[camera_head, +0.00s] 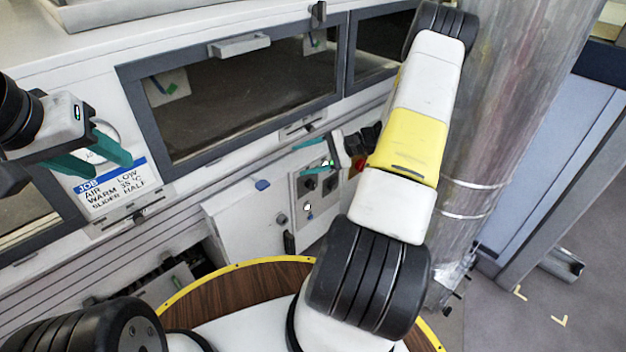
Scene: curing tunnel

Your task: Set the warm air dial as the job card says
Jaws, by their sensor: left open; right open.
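The job card (118,190) on the machine front at left reads AIR LOW, WARM 35 °C, SLIDER HALF. My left gripper (107,165) is open, with teal fingers in front of the card's upper edge. A grey control panel (300,222) sits low on the machine front, right of centre. It carries dark knobs (309,184) and a small pale round mark. Which knob is the warm air dial, and its setting, are too small to tell. My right gripper (311,157) is open and empty at the panel's top, its fingers covering part of it.
A red button (361,165) is beside the panel, partly behind my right arm. Dark tunnel windows (245,95) lie above. A white box (245,222) juts out left of the panel. A large metal duct (510,110) stands close on the right.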

